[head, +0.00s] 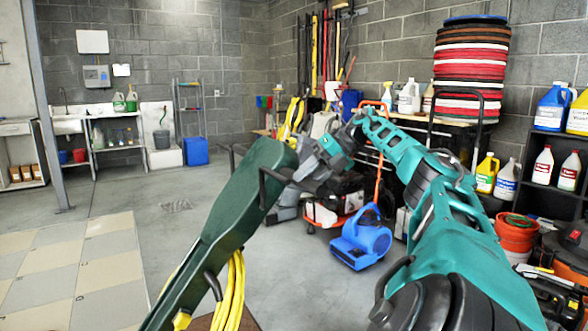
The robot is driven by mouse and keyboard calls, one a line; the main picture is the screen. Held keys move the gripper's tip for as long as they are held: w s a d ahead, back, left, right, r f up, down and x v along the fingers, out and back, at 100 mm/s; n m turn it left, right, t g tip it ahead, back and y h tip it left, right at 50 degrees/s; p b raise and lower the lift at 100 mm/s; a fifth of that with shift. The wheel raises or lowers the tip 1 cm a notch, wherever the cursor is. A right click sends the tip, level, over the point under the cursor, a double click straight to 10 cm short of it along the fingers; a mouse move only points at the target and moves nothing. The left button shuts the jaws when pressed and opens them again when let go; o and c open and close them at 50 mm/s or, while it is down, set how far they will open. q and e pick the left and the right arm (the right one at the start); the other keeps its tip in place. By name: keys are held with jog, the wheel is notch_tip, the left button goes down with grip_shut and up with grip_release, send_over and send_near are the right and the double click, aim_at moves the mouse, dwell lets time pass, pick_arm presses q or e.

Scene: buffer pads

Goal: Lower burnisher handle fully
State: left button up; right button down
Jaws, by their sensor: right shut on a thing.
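The burnisher handle (235,205) is a long dark green column that rises from the bottom centre, tilted up to the right. Black grip bars stick out near its top, and a yellow cord (232,290) hangs along its lower part. My right gripper (293,176), at the end of the teal arm from the right, is shut at the handle's top end, on its right side. The fingertips are small and partly hidden there. The burnisher's body is out of view below. My left gripper is not in view.
A blue blower (362,240) stands on the floor right of the handle, with other machines behind it. A stack of round pads (470,60) sits on a table by the back wall. Shelves with bottles (543,165) stand at right. The grey floor at left is open.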

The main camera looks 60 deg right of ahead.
jog(key=shift+s+d+f, duration=0.2)
jog(key=shift+s+d, duration=0.4)
jog(key=shift+d, duration=0.05)
jog(key=shift+w+a, duration=0.1)
jog(key=shift+a, duration=0.05)
jog(key=c, duration=1.1)
grip_release()
jog(key=o, duration=0.4)
jog(key=shift+c, duration=0.2)
